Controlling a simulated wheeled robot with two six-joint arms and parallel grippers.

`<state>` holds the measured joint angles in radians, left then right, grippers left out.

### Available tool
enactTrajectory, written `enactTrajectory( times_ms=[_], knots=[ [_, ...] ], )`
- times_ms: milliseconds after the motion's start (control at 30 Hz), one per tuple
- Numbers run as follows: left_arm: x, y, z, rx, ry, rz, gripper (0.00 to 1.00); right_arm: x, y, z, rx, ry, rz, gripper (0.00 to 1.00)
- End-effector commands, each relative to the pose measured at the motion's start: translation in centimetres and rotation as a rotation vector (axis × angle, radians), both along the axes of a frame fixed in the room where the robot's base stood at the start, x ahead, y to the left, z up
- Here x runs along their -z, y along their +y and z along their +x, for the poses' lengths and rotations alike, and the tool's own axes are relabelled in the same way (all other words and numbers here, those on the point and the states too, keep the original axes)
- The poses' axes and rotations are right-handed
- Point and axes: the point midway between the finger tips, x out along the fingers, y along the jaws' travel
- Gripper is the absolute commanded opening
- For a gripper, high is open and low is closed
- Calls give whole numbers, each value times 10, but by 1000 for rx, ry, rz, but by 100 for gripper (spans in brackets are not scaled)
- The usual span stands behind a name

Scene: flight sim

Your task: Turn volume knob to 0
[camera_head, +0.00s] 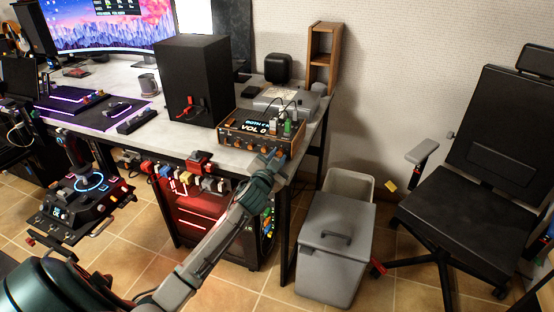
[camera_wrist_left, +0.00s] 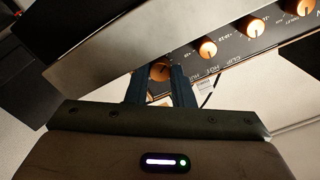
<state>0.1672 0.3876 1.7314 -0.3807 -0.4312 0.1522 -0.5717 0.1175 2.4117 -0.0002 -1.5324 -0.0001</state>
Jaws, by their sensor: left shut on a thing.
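An amplifier box (camera_head: 250,124) with a wooden case stands at the desk's right front corner. Its display (camera_head: 256,128) reads "VOL 0", with a line starting "BOTH" above it. A row of orange knobs (camera_head: 240,142) runs along its front. My left gripper (camera_head: 276,158) reaches the right end of that row. In the left wrist view, its two dark fingers (camera_wrist_left: 160,84) are shut on the orange knob (camera_wrist_left: 160,72) at the end of the row. The other orange knobs (camera_wrist_left: 256,26) show apart from the fingers. The held knob's label is too blurred to read. My right gripper is not in view.
A black speaker (camera_head: 190,78) stands behind the amplifier's left side. Colourful controls (camera_head: 205,180) hang under the desk's front edge. A grey bin (camera_head: 332,250) stands at the desk's right, with an office chair (camera_head: 470,190) beyond it. Tiled floor lies between bin and chair.

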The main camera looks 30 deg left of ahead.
Motion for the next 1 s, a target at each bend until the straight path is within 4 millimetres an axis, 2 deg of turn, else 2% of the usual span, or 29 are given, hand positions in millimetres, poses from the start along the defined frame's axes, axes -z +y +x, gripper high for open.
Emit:
enactTrajectory(
  times_ms=[300,333,400,433,767,867,1000],
  knots=[
    [2,0,0,-1,3,-3,0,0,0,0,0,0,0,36],
    [2,0,0,-1,3,-3,27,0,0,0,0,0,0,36],
    [1,0,0,-1,3,-3,41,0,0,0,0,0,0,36],
    [1,0,0,0,2,-2,43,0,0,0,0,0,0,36],
    [1,-1,-4,0,1,0,43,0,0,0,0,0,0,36],
    [2,-3,-14,1,3,-1,43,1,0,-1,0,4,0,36],
    [3,-9,-40,1,3,1,43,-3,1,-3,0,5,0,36]
  ],
)
